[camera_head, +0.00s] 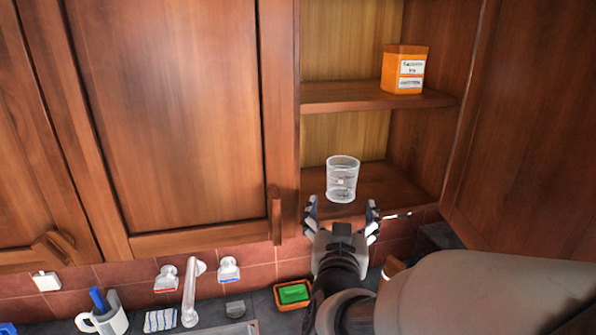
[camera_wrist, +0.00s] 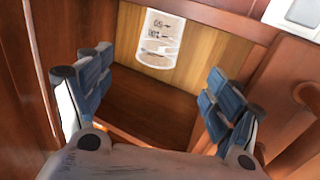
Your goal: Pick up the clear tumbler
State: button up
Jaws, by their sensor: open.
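The clear tumbler (camera_head: 342,181) stands upright on the lower shelf of the open wooden cabinet, near the shelf's front edge. It also shows in the wrist view (camera_wrist: 160,38), above and between the two fingers. My gripper (camera_head: 341,207) is open and empty, just in front of and below the tumbler in the head view. In the wrist view its blue-padded fingers (camera_wrist: 152,95) are spread wide, with the tumbler apart from both.
An orange box (camera_head: 404,69) stands on the upper shelf (camera_head: 345,96). An open cabinet door (camera_head: 515,125) is at right, a closed door (camera_head: 170,115) at left. Below are a faucet (camera_head: 190,290), a white mug (camera_head: 106,317) and a green sponge (camera_head: 293,293). The lower shelf around the tumbler is clear.

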aim_at(342, 183)
jog(key=w+d, duration=0.1)
jog(key=w, duration=0.3)
jog(key=w+p, duration=0.1)
jog(key=w, duration=0.4)
jog(key=w+d+p, duration=0.1)
jog(key=w, duration=0.4)
jog(key=shift+d, duration=0.35)
jog(key=shift+s, duration=0.1)
jog(key=shift+c, duration=0.4)
jog(key=c, duration=1.1)
